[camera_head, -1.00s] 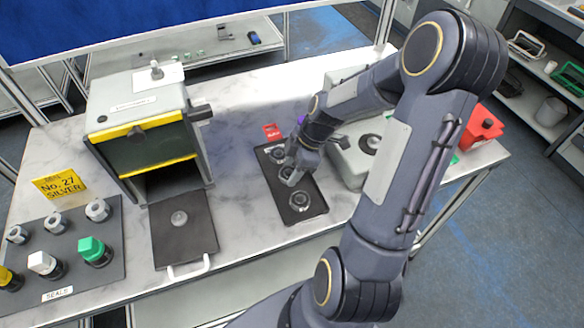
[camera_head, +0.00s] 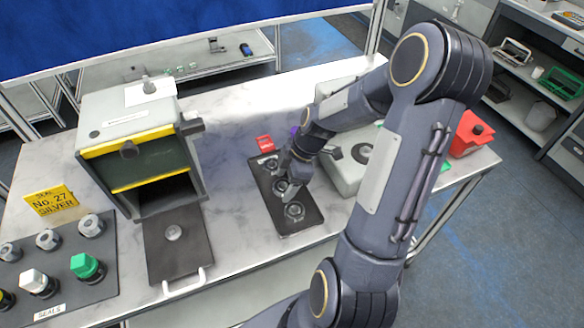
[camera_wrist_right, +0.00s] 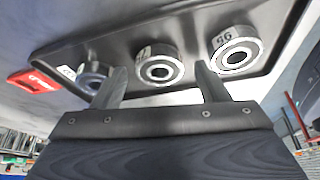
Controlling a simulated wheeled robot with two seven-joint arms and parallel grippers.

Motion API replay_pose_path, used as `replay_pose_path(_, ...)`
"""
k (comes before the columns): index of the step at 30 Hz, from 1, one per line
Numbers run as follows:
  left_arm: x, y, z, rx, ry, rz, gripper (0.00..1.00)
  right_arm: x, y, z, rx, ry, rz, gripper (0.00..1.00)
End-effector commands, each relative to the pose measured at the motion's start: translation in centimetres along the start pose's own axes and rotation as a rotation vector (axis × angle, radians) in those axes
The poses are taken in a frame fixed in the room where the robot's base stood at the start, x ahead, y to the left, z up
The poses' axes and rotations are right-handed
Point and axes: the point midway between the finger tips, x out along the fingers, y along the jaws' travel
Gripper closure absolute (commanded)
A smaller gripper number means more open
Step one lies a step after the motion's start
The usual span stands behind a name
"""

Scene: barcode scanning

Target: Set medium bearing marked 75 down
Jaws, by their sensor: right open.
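The black tray (camera_head: 313,219) on the table holds three ring-shaped bearings in a row. The middle bearing (camera_wrist_right: 160,68) sits in the tray, its small white tag too blurred to read surely. My right gripper (camera_wrist_right: 159,80) is open, with its two fingers apart on either side of the middle bearing in the wrist view; I cannot tell if they touch it. In the head view my right gripper (camera_head: 291,190) is over the tray and partly hides the middle bearing. My left gripper is not in view.
The other bearings are the near one (camera_head: 294,211) and the far one (camera_head: 271,164). A red tag (camera_head: 265,143) lies behind the tray. A grey box (camera_head: 346,172) stands right of it, and an open scanner-like cabinet (camera_head: 135,125) left. Bare marble lies between tray and cabinet.

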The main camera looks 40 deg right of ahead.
Motion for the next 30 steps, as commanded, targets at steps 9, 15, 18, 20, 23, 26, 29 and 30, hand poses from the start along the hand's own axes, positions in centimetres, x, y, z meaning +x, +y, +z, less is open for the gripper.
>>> replay_pose_path(9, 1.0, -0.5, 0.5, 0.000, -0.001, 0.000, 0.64, -6.3, 0.2, 0.1, 0.000, -0.002, 0.011, 0.32)
replay_pose_path(15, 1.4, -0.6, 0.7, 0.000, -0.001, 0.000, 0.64, -10.0, 0.1, 0.1, 0.000, -0.001, 0.008, 0.32)
replay_pose_path(18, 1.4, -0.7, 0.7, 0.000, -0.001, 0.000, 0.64, -11.1, 0.1, 0.0, 0.000, 0.000, 0.004, 0.32)
replay_pose_path(20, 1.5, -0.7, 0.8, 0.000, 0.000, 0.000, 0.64, -11.6, 0.0, 0.0, 0.002, 0.000, 0.005, 0.32)
replay_pose_path(23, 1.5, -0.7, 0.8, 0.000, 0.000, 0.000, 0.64, -12.2, -0.8, -0.8, 0.041, -0.002, 0.014, 0.32)
replay_pose_path(26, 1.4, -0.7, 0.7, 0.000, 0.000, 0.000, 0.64, -12.8, -2.8, -2.7, 0.155, -0.003, 0.047, 0.32)
replay_pose_path(29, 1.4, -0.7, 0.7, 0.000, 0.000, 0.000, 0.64, -13.3, -6.1, -5.1, 0.338, 0.016, 0.095, 0.32)
replay_pose_path(30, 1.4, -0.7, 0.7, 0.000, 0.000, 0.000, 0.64, -13.4, -7.6, -5.9, 0.423, 0.033, 0.115, 0.32)
